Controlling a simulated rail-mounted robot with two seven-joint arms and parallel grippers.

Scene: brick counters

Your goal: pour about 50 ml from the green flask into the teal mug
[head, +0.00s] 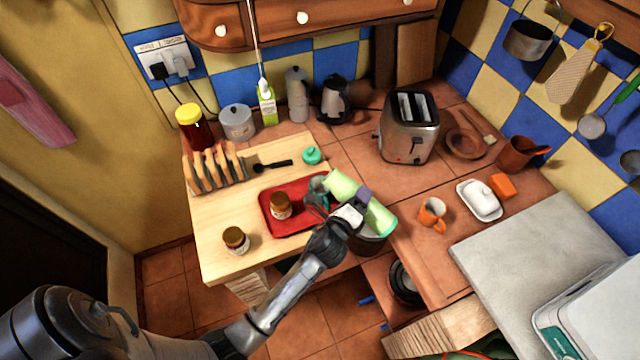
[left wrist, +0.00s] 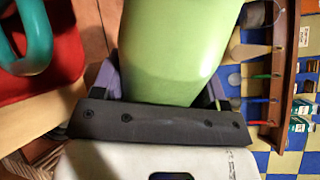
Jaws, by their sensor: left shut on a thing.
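The green flask (head: 376,215) is tilted far over, close to lying on its side, and held in the air. Its upper-left end is at the teal mug (head: 317,185), which stands on the red tray (head: 268,222). My left gripper (head: 356,203) is shut around the flask's middle; the flask also fills the middle of the left wrist view (left wrist: 180,50). The mug's teal handle shows at the left of that view (left wrist: 40,40). The mug's inside is mostly hidden, and I cannot see any liquid. My right gripper is not in view.
A brown-lidded jar (head: 281,206) stands on the tray beside the mug; another (head: 236,240) stands on the wooden board (head: 215,262). A toast rack (head: 212,170), black spoon (head: 272,165) and teal lid (head: 311,155) are behind. An orange mug (head: 432,213) stands to the right.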

